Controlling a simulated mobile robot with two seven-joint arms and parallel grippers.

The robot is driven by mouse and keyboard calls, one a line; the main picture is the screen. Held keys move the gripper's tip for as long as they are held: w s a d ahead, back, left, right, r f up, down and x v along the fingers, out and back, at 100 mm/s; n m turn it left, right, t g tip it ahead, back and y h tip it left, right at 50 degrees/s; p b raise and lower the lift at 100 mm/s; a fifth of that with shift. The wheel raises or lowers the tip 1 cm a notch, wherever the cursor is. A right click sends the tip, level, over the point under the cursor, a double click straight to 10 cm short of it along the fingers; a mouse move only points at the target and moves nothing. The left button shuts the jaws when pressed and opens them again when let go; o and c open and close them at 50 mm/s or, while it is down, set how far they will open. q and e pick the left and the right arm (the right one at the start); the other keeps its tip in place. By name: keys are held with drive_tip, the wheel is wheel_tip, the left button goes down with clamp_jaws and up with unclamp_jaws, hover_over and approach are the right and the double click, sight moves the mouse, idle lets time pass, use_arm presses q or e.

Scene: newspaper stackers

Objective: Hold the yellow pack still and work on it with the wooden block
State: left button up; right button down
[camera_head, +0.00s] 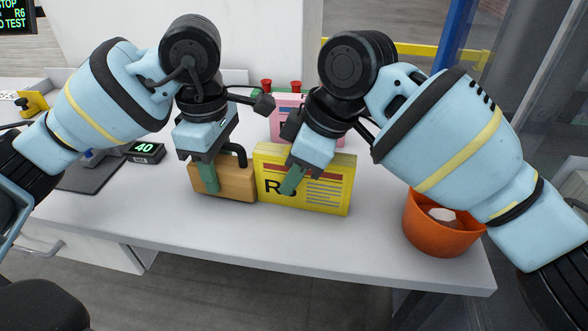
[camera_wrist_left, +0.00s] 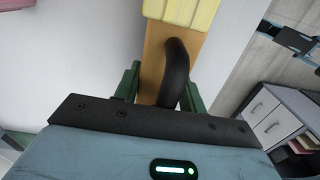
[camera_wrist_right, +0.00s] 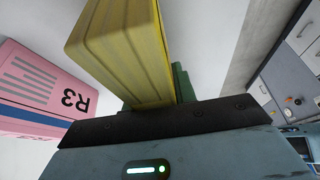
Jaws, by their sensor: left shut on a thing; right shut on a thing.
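The yellow pack (camera_head: 330,190) stands upright on the white table (camera_head: 300,248), its printed face toward the front edge. My right gripper (camera_head: 291,180) is shut on the pack near its left end; the pack also shows in the right wrist view (camera_wrist_right: 120,45). The wooden block (camera_head: 235,184) with a black handle stands just left of the pack. My left gripper (camera_head: 208,177) is shut on the block, which also shows in the left wrist view (camera_wrist_left: 155,60). The block's right end meets or nearly meets the pack's left end; I cannot tell if they touch.
A pink pack (camera_head: 287,104) marked R3 stands behind the yellow pack. An orange bowl (camera_head: 436,232) with something pale inside sits near the right front edge. A small display reading 40 (camera_head: 146,152) and a dark mat (camera_head: 92,176) lie at left.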

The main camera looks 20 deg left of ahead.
use_arm(q)
drive_tip(key=shift+d, duration=0.15)
use_arm(e)
drive_tip(key=shift+s+a, duration=0.2)
drive_tip(key=shift+a, duration=0.05)
use_arm(q)
drive_tip(key=shift+s+a, duration=0.15)
drive_tip(key=shift+a, duration=0.75)
drive_tip(key=shift+s+a, duration=0.15)
drive_tip(key=shift+a, duration=0.75)
use_arm(e)
drive_tip(key=shift+w+d, duration=0.15)
use_arm(q)
drive_tip(key=shift+r, duration=3.55)
use_arm(e)
drive_tip(key=c, duration=1)
unclamp_jaws()
drive_tip(key=shift+c, duration=0.2)
